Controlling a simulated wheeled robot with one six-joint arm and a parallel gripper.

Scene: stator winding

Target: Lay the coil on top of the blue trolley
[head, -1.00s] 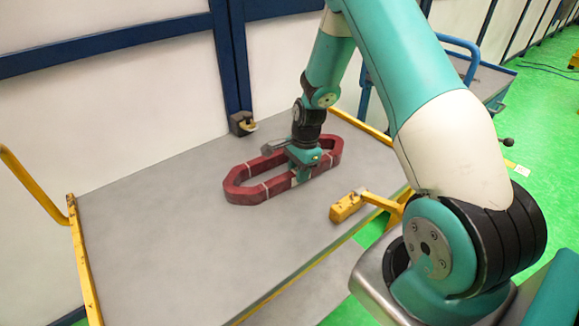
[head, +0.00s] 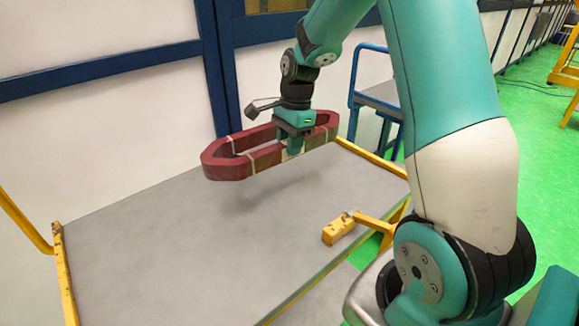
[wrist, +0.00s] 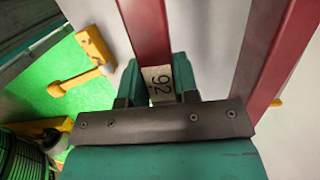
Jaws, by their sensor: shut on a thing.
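The coil (head: 222,167) is a dark red elongated ring with pale ties. It hangs above the grey table, with its shadow on the surface below. My gripper (head: 293,146) is shut on the near long side of the coil, right of its middle. In the wrist view the coil (wrist: 143,28) runs between the fingers of my gripper (wrist: 158,88), and a white label with "92" shows there. The blue trolley (head: 372,98) stands behind the table at the right, partly hidden by my arm, with a blue rail and a grey top.
The grey table (head: 150,245) has yellow rails at its left and right sides. Green floor (head: 530,120) is open at the right. A wall with blue beams stands behind.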

